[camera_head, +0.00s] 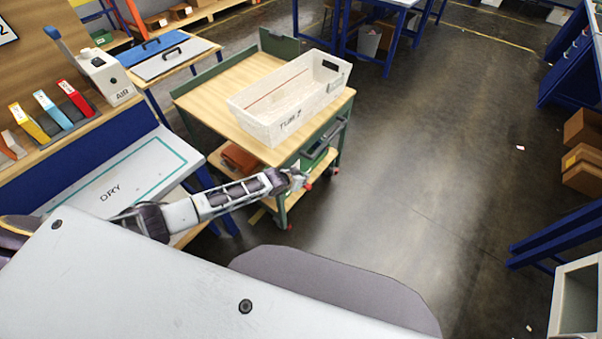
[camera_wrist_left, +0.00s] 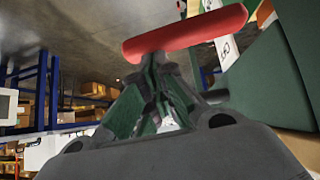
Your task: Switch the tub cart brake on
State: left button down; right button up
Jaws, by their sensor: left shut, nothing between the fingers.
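The tub cart (camera_head: 215,92) has a wooden top and a green frame, and stands left of the middle in the head view. A white tub (camera_head: 290,105) rests on its top. A red bar, apparently the brake lever (camera_wrist_left: 185,35), crosses close in front of the fingers in the left wrist view. Small red parts show low at the cart's near right corner in the head view. My left gripper (camera_head: 298,180) is at that corner, below the top. Its fingers (camera_wrist_left: 158,70) are shut and empty, close to the red bar; I cannot tell whether they touch. My right gripper is not in view.
A bench with a white DRY board (camera_head: 115,185) stands left of the cart, under my left arm. A white AIR box (camera_head: 105,78) and coloured binders stand behind it.

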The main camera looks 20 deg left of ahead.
aim_at(306, 186)
pick_arm(q)
jog(key=shift+s+d+f, duration=0.1)
jog(key=shift+d+f, duration=0.1)
jog(key=shift+f, duration=0.1)
jog(key=shift+s+d+f+m+y+p, duration=0.1)
jog(key=shift+d+f+m+y+p, duration=0.1)
jog(key=shift+f+m+y+p, duration=0.3)
jog(key=shift+d+f+b, duration=0.15)
jog(key=shift+f+b, duration=0.2)
jog(key=shift+f, duration=0.3)
jog(key=shift+d+f, duration=0.1)
jog(key=shift+f, duration=0.35)
jog(key=shift+s+d+f+b, duration=0.1)
jog(key=shift+f+b, duration=0.55)
jog(key=shift+f, duration=0.45)
jog(key=shift+s+f, duration=0.1)
